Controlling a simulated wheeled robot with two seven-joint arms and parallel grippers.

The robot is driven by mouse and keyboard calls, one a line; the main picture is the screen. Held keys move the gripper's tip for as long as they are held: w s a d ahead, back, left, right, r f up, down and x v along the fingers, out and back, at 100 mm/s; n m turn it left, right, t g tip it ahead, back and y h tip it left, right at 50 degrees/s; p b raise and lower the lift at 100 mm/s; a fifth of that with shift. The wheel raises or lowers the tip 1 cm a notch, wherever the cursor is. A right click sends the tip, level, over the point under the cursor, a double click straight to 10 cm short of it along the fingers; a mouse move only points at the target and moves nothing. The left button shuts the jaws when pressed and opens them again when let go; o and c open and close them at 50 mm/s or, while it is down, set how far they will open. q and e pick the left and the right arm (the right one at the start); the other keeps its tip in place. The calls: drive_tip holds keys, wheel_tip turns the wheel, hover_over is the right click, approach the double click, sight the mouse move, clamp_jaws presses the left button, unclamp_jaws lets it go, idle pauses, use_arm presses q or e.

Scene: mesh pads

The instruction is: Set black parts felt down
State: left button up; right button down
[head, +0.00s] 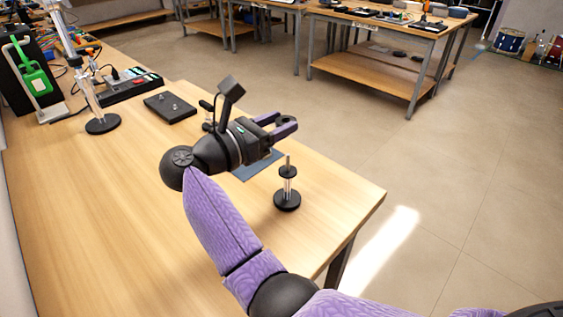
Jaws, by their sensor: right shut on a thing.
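My right gripper (284,122) reaches over the bench from the lower right, its purple fingers pointing right. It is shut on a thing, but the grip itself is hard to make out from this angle. A dark slate-coloured flat sheet (258,166), likely the black parts felt, shows just below the gripper. The gripper hides part of it, and I cannot tell whether it touches the bench. A black flat pad (171,108) with small metal pieces on it lies on the bench to the left. My left gripper is not in view.
A small black stand with clear posts (287,192) stands near the bench's right edge. A round-based stand (103,123), a black box with buttons (131,88) and a green device (32,71) are at the far left. The near part of the wooden bench (110,230) is clear.

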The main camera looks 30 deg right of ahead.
wheel_tip(320, 180, down, 10)
drive_tip(key=b, duration=0.3)
drive_tip(key=shift+s, duration=0.1)
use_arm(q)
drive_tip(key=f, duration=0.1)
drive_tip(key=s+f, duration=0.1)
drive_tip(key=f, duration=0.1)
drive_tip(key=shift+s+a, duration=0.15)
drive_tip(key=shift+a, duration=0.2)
use_arm(e)
drive_tip(key=shift+r, duration=0.1)
drive_tip(key=shift+c, duration=1.1)
unclamp_jaws()
